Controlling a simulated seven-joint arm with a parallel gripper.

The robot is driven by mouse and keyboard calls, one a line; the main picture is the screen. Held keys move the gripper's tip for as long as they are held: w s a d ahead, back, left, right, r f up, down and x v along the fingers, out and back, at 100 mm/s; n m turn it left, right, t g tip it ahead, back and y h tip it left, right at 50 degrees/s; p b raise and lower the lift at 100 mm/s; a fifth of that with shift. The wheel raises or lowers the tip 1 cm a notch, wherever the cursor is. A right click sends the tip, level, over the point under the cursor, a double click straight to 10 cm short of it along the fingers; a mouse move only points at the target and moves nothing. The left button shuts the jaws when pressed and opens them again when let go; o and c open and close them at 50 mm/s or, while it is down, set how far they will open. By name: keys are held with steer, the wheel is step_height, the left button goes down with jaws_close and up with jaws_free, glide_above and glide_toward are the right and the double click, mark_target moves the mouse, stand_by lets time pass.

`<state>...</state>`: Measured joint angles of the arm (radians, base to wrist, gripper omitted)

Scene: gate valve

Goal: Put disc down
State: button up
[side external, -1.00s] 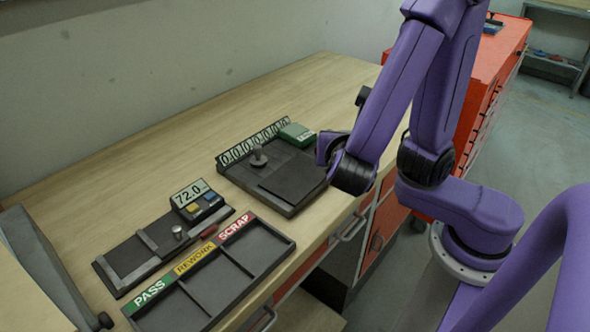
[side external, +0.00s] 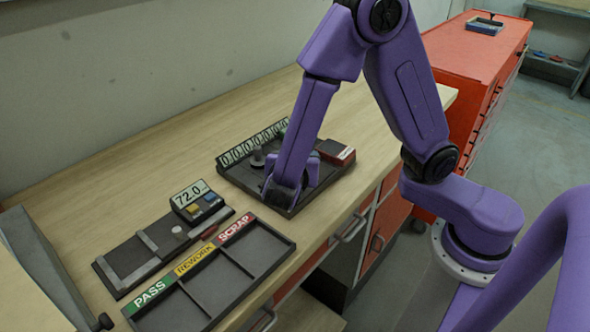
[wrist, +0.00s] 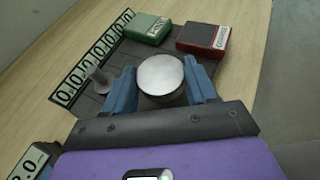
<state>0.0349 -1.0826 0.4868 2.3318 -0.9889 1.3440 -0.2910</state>
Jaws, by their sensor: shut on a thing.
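The disc (wrist: 161,73) is a round, pale metal piece with a dark side. It sits between the two blue fingers of my gripper (wrist: 159,78) in the wrist view, and they are shut on it. It is over the dark tray (wrist: 122,55) with the row of number plates. I cannot tell whether its underside touches that tray. In the side view my arm reaches down over the same tray (side external: 235,178) and hides the disc and most of the gripper.
A grey post (wrist: 97,78) stands left of the disc. A green box (wrist: 147,28) and a red box (wrist: 203,38) lie beyond it. A gauge with a 72.0 display (side external: 190,193) and an empty PASS, REWORK, SCRAP tray (side external: 225,285) are at the front left.

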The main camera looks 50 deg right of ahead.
steer(key=f, duration=0.2)
steer(key=shift+w+f, duration=0.4)
steer(key=shift+f, duration=0.4)
steer(key=shift+f, duration=0.2)
steer(key=o, duration=1.3)
steer(key=shift+a+f, duration=0.1)
steer(key=shift+f, duration=0.05)
steer(key=shift+o, duration=0.2)
steer(key=shift+s, duration=0.1)
